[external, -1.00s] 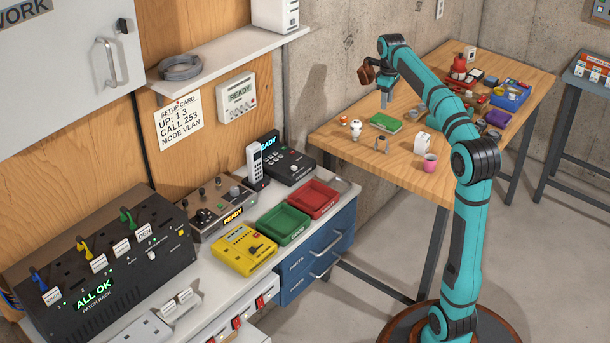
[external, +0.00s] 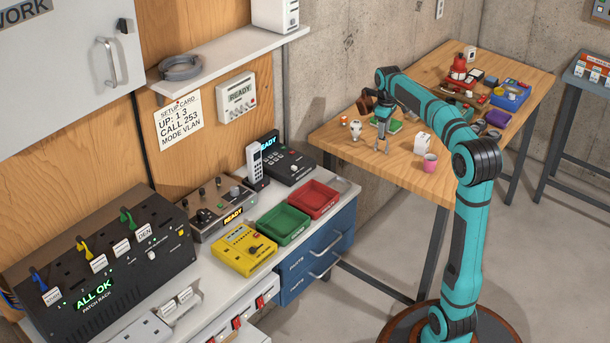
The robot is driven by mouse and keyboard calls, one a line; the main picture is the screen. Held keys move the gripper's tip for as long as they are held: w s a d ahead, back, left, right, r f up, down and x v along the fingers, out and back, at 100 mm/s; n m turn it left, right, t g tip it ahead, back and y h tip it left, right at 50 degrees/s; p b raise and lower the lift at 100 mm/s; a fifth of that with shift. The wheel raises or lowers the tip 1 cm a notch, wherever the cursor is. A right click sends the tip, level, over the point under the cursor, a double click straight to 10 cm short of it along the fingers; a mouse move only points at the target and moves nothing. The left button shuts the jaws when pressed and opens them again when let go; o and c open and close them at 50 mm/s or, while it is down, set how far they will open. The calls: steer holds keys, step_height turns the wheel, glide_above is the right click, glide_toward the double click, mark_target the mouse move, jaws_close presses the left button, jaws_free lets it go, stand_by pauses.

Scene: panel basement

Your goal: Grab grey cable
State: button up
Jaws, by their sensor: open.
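A grey coiled cable (external: 181,67) lies on the white wall shelf at the upper left. My gripper (external: 381,143) is far from it, pointing down over the wooden table at the right. It is open, with its fingertips low near the tabletop. A small grey bracket-like thing stood at that spot and now overlaps with my fingers in the picture; I cannot tell whether they touch.
A white figure (external: 355,130), a green book (external: 397,125), a white carton (external: 421,143) and a pink cup (external: 430,162) stand near my gripper on the wooden table (external: 400,170). A blue bin (external: 511,96) is farther back. Open floor lies between table and workbench.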

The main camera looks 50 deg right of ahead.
step_height(320, 180, down, 5)
steer(key=shift+w, duration=0.15)
jaws_close()
